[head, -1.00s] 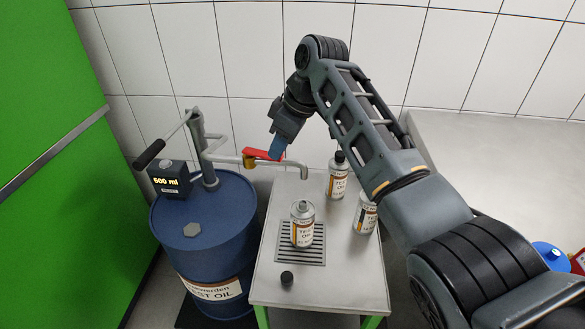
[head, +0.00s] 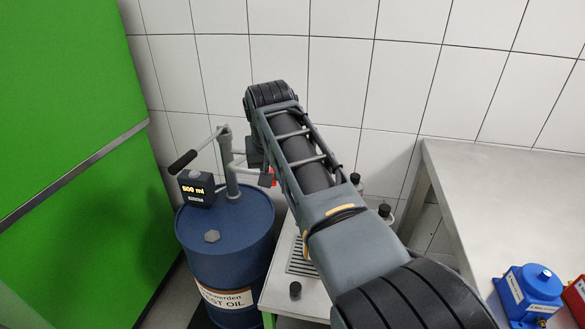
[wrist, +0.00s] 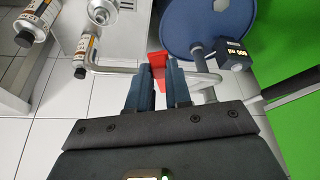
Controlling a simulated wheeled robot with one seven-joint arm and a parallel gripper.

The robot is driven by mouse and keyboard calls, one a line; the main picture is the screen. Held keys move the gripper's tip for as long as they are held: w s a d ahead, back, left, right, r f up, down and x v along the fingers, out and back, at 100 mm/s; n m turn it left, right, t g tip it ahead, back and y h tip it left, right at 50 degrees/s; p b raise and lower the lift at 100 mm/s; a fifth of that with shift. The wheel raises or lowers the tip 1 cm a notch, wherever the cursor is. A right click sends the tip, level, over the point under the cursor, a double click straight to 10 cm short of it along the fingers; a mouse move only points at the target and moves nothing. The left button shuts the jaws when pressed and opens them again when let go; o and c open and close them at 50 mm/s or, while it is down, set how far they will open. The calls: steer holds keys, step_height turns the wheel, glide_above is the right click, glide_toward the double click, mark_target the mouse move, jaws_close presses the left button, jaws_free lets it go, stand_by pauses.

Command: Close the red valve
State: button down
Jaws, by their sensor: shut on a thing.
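The red valve handle (wrist: 157,64) sits on the grey outlet pipe (wrist: 112,70) of the pump. In the wrist view it appears to lie across the pipe. My gripper (wrist: 162,70) is shut on the handle, with one blue finger on each side of it. In the head view only a small red patch of the handle (head: 273,177) shows; my arm hides the rest, the spout and most of the gripper. The pump (head: 229,165) stands on a blue drum (head: 227,225) labelled test oil.
A steel stand (head: 272,293) beside the drum holds oil bottles, largely hidden by my arm; an open bottle (wrist: 101,12) shows in the wrist view. A black cap (head: 295,290) lies at its front. A steel bench (head: 480,200) is right; a green panel (head: 75,150) is left.

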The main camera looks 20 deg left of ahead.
steer(key=shift+s+a+m+t+h+b, duration=0.15)
steer(key=shift+s+a+m+h+b, duration=0.15)
steer(key=shift+a+m+b, duration=0.55)
steer(key=shift+s+a+m+t+h+b, duration=0.2)
steer(key=shift+a+m+h, duration=0.25)
steer(key=shift+m, duration=0.8)
steer(key=shift+a, duration=0.15)
steer(key=c, duration=1)
jaws_free()
steer(key=shift+c, duration=0.2)
steer(key=shift+r, duration=0.1)
steer(key=v, duration=0.7)
steer(key=shift+r, duration=0.3)
